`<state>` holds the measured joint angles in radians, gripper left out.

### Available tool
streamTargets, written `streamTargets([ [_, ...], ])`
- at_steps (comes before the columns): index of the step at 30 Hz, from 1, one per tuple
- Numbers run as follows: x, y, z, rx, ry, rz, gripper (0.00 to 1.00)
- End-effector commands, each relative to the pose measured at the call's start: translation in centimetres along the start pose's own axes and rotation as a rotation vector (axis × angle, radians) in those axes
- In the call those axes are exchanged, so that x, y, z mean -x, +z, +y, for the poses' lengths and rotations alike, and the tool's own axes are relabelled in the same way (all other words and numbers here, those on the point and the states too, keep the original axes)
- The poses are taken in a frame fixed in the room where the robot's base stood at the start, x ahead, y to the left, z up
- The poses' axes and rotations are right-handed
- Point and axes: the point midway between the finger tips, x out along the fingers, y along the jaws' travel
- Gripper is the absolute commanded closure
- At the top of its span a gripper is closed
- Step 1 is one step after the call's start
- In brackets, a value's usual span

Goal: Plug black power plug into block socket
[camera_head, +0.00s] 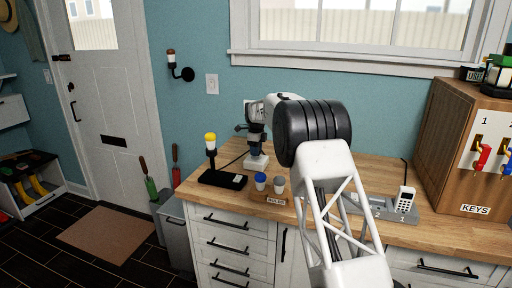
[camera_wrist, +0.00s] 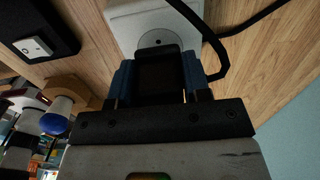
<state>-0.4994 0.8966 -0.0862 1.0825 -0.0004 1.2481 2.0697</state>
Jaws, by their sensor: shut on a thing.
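The black power plug (camera_wrist: 160,72) is between the blue fingers of my gripper (camera_wrist: 160,80) in the wrist view. My gripper (camera_head: 257,150) is shut on it, above the white block socket (camera_head: 256,163) on the wooden counter. In the wrist view the block socket (camera_wrist: 125,25) lies just beyond the plug, and part of its round socket face shows. The plug's front end is hidden, so I cannot tell whether it touches the socket. A black cord (camera_wrist: 222,55) loops at the right of the block. In the head view the plug is not clearly visible.
A lamp with a yellow top (camera_head: 210,140) stands on a black base (camera_head: 222,179) left of the block. Blue- and grey-topped pieces (camera_head: 260,181) stand in a wooden holder (camera_head: 276,200) in front. A wooden key cabinet (camera_head: 440,130) stands at the right. The wall is behind.

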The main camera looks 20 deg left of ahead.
Motion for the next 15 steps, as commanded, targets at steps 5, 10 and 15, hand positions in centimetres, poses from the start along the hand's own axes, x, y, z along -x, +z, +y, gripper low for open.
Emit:
streamTargets([
  [5,-0.62,-0.01,0.02,0.0,0.001,0.0,0.77],
  [10,-0.81,-0.01,0.02,0.0,0.001,0.0,0.77],
  [15,-0.8,0.0,0.01,0.0,0.0,0.0,0.77],
])
